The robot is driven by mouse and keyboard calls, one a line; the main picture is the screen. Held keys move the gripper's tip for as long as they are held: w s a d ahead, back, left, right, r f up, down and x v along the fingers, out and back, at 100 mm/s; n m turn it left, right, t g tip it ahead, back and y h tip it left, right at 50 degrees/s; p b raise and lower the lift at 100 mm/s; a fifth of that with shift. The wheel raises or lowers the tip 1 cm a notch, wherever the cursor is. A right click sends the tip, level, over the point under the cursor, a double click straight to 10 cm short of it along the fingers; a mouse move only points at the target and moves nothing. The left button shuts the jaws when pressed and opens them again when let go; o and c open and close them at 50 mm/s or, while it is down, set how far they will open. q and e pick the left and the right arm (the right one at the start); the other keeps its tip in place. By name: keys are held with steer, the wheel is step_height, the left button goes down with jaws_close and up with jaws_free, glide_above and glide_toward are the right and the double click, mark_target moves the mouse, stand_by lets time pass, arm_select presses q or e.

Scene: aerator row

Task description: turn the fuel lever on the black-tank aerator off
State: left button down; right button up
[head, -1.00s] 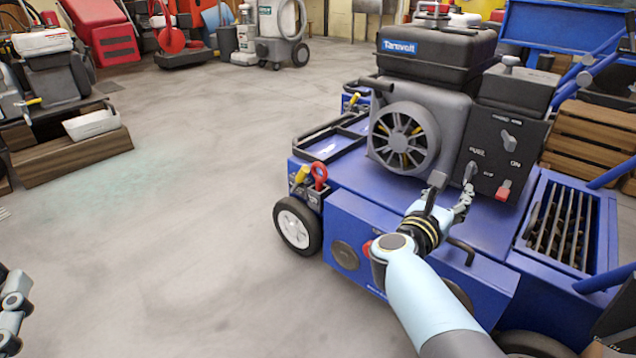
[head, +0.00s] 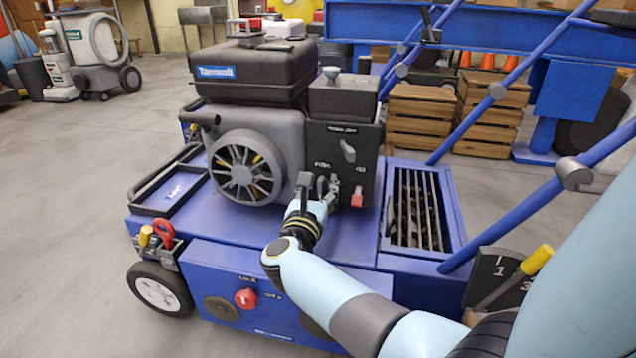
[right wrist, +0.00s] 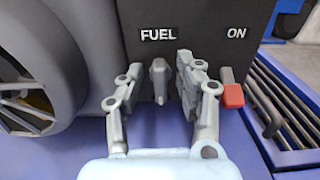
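The black-tank aerator (head: 215,255) is a blue wheeled machine with a black tank (head: 250,78) on a grey engine. On its dark control panel (right wrist: 180,20), the small grey fuel lever (right wrist: 159,80) hangs roughly vertical below the word FUEL, with ON to the right. My right gripper (head: 319,188) is at the panel. In the right wrist view its two fingers (right wrist: 157,92) are apart, one on each side of the lever, with visible gaps; the right finger is nearer. My left gripper is out of view.
A red switch (right wrist: 232,93) sits just right of the right finger. A larger grey knob (head: 348,150) is above on the panel. The round fan housing (head: 245,168) is to the left, a grated bin (head: 450,205) to the right. Blue handle bars (head: 540,200) slant on the right.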

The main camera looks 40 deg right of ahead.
jaws_close()
stand_by(0.3)
